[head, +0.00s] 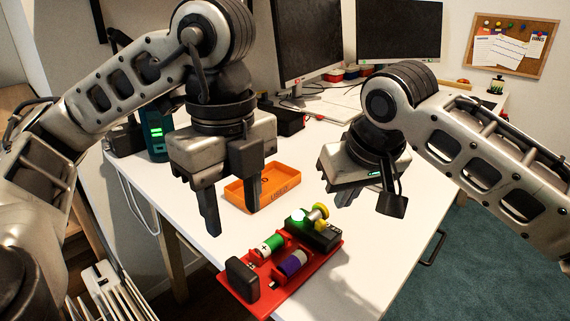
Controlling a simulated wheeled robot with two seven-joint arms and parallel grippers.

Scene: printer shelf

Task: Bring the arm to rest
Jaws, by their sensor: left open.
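My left gripper (231,218) hangs over the white table with its two fingers pointing down and spread apart. It is open, with nothing between the fingers. It is in front of the orange tray and up and left of the red board. My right gripper (368,200) is over the right part of the table, right of the tray and above the right end of the red board. Its fingers are partly hidden by its own body, so I cannot tell how far apart they are. No object shows in it.
A red board (237,291) with green and purple cylinders and a lit green dome lies at the table's (340,285) front. An orange tray (268,200) sits behind it. Monitors (400,32) stand at the back. A dark teal device (157,146) stands at the left.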

